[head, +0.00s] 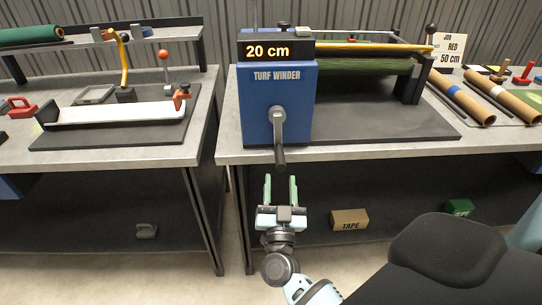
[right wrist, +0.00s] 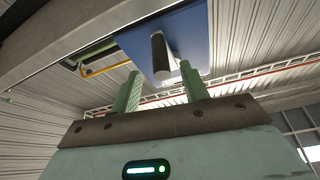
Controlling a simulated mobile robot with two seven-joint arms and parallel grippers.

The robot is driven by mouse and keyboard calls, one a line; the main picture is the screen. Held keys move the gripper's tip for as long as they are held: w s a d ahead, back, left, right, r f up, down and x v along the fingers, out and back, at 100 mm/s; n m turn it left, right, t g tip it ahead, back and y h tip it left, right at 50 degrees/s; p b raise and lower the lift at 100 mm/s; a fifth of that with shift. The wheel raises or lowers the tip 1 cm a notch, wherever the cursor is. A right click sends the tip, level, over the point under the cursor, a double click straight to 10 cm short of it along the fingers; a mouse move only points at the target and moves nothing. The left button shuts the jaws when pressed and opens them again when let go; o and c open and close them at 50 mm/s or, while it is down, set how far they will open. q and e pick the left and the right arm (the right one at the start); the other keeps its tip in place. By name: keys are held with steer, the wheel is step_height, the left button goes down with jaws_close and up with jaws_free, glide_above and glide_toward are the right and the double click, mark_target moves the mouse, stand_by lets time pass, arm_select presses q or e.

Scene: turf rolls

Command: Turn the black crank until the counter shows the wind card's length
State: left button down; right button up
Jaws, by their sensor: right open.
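The blue turf winder (head: 258,105) stands on the bench with a roll of green turf (head: 365,66) behind its front box. Its counter (head: 276,51) reads 20 cm. The crank (head: 279,125) hangs down from the front, its black handle (head: 280,157) at the lower end near the bench edge. The job card (head: 450,50) at the right reads RED, 50 cm. My right gripper (head: 281,190) is open and empty, just below the handle and apart from it. In the right wrist view the handle (right wrist: 160,55) appears beyond and between the fingers (right wrist: 160,92). My left gripper is not in view.
A second bench at the left holds a white tray (head: 120,113) and a red-handled tool (head: 20,107). Cardboard tubes (head: 460,98) lie at the right. A tape box (head: 349,219) and a green box (head: 458,207) sit under the bench. The bench edge lies beside the handle.

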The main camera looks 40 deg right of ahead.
mark_target(280, 146)
steer(key=x, duration=0.7)
steer(key=shift+w+d+r+p, duration=0.15)
steer(key=shift+w+d+p, duration=0.1)
steer(key=shift+p, duration=0.1)
jaws_close()
